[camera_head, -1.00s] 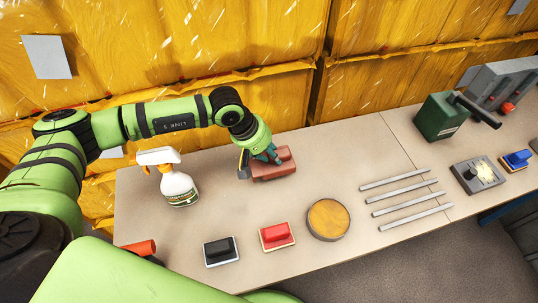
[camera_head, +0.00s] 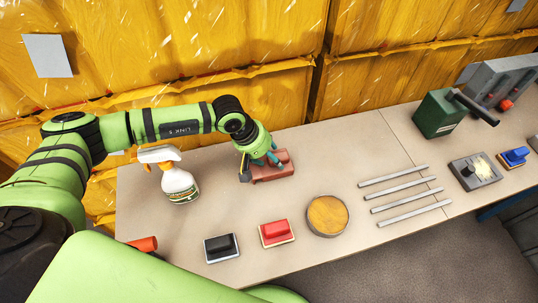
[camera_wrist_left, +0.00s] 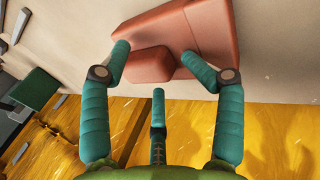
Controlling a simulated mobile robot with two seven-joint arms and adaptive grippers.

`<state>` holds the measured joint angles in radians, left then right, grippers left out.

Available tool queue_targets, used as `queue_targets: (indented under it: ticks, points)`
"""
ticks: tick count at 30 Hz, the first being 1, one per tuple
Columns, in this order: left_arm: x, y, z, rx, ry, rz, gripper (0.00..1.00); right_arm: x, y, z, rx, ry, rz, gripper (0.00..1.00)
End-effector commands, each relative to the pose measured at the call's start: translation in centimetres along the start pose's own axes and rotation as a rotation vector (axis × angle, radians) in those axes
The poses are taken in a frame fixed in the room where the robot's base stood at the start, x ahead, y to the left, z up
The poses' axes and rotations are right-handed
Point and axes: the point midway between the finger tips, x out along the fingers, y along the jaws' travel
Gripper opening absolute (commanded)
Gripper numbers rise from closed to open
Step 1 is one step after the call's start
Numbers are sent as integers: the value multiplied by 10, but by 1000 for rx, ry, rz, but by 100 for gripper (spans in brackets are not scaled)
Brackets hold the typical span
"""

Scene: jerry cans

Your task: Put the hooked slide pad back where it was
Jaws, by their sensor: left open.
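A brick-red pad (camera_head: 284,167) with a raised block on top lies on the table near its back edge. It also shows in the left wrist view (camera_wrist_left: 205,30). I take it for the slide pad; a hook is not clearly visible. My left gripper (camera_head: 268,158) is over this pad. In the left wrist view its teal fingers (camera_wrist_left: 158,62) are spread open, one on each side of the raised block. I cannot tell whether they touch it. The gripper hides part of the pad in the head view. My right gripper is not in view.
A spray bottle (camera_head: 179,184) stands left of the pad. A black pad (camera_head: 221,246), a red pad (camera_head: 276,232) and a round wooden-topped disc (camera_head: 327,216) lie along the front. Several metal bars (camera_head: 397,190) lie right. The table between the pad and front row is clear.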

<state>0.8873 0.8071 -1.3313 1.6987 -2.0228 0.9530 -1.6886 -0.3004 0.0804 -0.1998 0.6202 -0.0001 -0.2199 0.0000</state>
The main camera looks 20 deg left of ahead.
Motion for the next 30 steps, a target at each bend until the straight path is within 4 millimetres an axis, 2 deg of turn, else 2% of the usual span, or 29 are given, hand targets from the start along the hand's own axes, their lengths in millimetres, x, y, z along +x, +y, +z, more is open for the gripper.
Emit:
queue_targets:
  ticks: [2,5,15,21,30]
  points:
    - [-3,0,0,-1,-1,-3,63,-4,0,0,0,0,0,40]
    - [-11,-1,-1,0,2,0,63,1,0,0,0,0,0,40]
    - [-82,-1,-1,0,4,1,63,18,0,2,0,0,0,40]
    - [-112,0,-1,0,1,0,63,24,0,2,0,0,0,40]
    - [-122,0,0,0,-1,-1,63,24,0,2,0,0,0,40]
